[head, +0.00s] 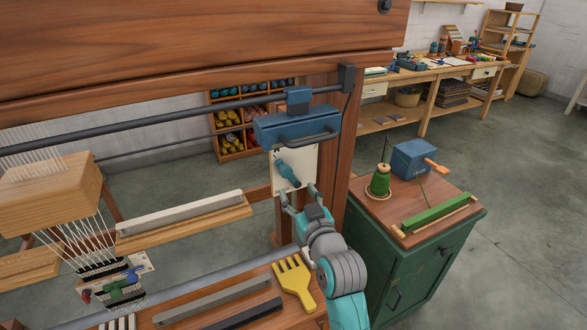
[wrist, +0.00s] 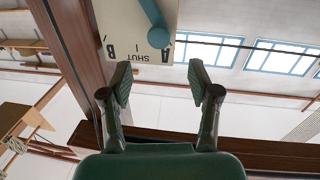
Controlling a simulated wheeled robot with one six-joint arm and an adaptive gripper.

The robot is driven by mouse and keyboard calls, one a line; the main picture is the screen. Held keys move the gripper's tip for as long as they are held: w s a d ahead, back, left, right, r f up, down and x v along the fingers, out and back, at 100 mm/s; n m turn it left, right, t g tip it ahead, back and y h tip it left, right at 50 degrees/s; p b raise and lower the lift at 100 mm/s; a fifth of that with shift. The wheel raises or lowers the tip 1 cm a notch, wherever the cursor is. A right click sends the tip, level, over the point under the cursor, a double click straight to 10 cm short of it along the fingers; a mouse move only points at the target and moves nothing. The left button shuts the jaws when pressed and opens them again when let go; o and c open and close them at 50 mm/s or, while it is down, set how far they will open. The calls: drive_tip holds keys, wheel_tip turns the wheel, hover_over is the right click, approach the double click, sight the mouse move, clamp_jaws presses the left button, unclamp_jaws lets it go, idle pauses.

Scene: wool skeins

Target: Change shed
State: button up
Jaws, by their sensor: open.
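The loom's shed lever (head: 289,170) is a teal handle on a pale plate (head: 309,158), below a blue housing on the loom's right post. In the wrist view the plate (wrist: 130,20) carries the marks B, SHUT and A, seen inverted. The lever (wrist: 153,22) slants there, its round end nearest the A. My gripper (head: 299,192) is open and empty just below the plate. In the wrist view its two fingers (wrist: 160,75) stand apart, with the lever's end beyond and between them. I see no contact with the lever.
Warp threads (head: 75,238) run through a wooden block (head: 50,193) to small weaving at left. A yellow comb (head: 294,283) lies on the loom's front board near my arm. A green cabinet (head: 424,262) stands at right, holding a green spool (head: 380,182) and blue box (head: 414,158).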

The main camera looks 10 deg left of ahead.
sight(287, 173)
drive_tip(key=x, duration=1)
drive_tip(key=shift+w+a, duration=0.1)
drive_tip(key=shift+w, duration=0.2)
clamp_jaws()
